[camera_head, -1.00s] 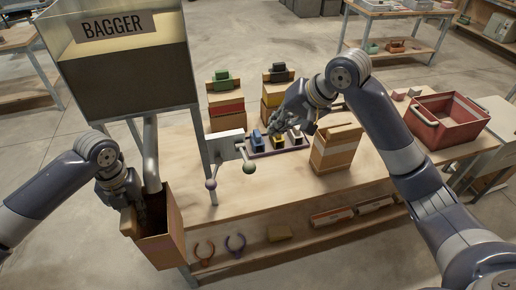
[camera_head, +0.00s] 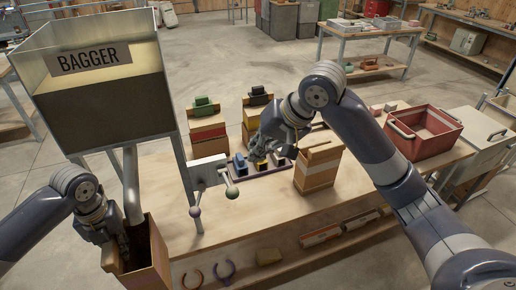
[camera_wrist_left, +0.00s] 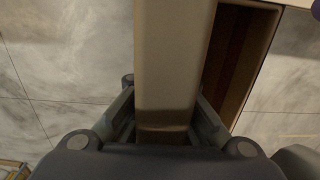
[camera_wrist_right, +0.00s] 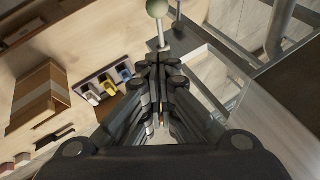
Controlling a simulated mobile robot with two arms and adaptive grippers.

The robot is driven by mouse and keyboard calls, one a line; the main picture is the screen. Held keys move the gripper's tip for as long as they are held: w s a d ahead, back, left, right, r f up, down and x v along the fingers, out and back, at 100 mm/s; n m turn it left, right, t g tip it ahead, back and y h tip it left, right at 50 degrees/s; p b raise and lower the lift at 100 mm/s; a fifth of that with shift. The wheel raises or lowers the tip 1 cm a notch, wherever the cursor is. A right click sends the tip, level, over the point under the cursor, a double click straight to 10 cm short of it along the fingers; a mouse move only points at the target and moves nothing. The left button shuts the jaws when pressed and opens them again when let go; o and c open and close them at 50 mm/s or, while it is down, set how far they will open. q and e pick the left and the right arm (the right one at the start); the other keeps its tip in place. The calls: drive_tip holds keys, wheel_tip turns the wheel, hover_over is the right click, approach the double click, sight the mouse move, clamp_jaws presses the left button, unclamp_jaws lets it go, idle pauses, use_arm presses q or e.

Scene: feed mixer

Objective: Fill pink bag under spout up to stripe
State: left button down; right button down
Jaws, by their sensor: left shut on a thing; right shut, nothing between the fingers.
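My left gripper (camera_head: 112,238) is shut on a beige block at the bag's left side; the block (camera_wrist_left: 170,60) fills the jaws in the left wrist view. My right gripper (camera_wrist_right: 160,68) is shut and empty, beyond the levers, touching neither.
A dark tray (camera_head: 272,172) with blue, yellow and white clips lies near my right gripper. A closed brown bag (camera_head: 318,165) stands right of it. Two bags with green and black clips stand behind. A red crate (camera_head: 425,130) is at the right. The front tabletop is clear.

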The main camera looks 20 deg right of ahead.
approach(228, 182)
drive_tip(key=shift+w+a+f, duration=0.1)
drive_tip(key=shift+a+f, duration=0.1)
drive_tip(key=shift+f, duration=0.4)
drive_tip(key=shift+w+a+f, duration=0.1)
drive_tip(key=shift+a+f, duration=0.05)
drive_tip(key=shift+f, duration=0.45)
drive_tip(key=shift+f, duration=0.1)
